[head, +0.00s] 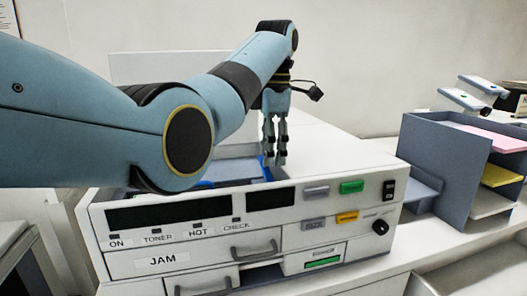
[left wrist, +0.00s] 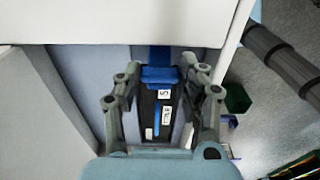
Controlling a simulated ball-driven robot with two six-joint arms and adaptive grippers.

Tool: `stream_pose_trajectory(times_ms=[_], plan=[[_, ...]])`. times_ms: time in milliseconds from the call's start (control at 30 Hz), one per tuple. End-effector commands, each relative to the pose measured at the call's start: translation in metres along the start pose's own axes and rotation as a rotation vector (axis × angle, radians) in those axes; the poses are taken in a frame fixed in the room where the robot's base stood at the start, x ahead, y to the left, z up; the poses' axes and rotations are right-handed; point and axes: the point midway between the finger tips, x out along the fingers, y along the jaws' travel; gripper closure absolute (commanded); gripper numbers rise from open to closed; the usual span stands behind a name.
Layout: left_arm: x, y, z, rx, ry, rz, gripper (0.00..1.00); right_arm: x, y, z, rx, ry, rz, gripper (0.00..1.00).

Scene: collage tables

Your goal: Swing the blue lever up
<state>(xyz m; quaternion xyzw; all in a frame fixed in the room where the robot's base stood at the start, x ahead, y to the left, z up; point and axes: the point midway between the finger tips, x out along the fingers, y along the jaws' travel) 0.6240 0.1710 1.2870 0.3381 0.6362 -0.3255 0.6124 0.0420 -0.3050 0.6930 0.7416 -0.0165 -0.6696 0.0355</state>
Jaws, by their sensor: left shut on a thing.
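The blue lever (left wrist: 160,75) shows in the left wrist view as a blue block at the end of a blue bar, between the fingers of my left gripper (left wrist: 162,82). In the head view the gripper (head: 274,158) points down into the open top of the white copier-like machine (head: 150,262), with a strip of the blue lever (head: 267,170) beside its fingertips. The gripper is shut on the lever. My arm and fingers hide much of the lever and the opening. My right gripper is in neither view.
A grey paper organiser (head: 440,160) with coloured sheets stands right of the machine. The front panel has coloured buttons and a black knob (head: 380,226). A dark label strip (left wrist: 158,115) lies below the lever in the wrist view. A pale wall is behind.

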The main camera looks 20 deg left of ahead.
Motion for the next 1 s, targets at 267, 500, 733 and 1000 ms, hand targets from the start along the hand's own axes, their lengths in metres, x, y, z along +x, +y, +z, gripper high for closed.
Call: stream_pose_trajectory(times_ms=[267, 500, 733, 1000], plan=[[0.000, 0.000, 0.010, 0.002, 0.119, -0.001, 0.92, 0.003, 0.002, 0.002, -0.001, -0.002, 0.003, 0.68], [0.001, 0.000, 0.013, -0.001, 0.174, -0.001, 0.92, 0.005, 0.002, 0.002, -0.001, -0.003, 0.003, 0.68], [0.002, 0.000, 0.014, -0.001, 0.190, 0.000, 0.92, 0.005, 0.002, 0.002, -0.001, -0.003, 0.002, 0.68], [0.002, 0.000, 0.015, -0.001, 0.190, 0.000, 0.92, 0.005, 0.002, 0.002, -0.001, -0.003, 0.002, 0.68]])
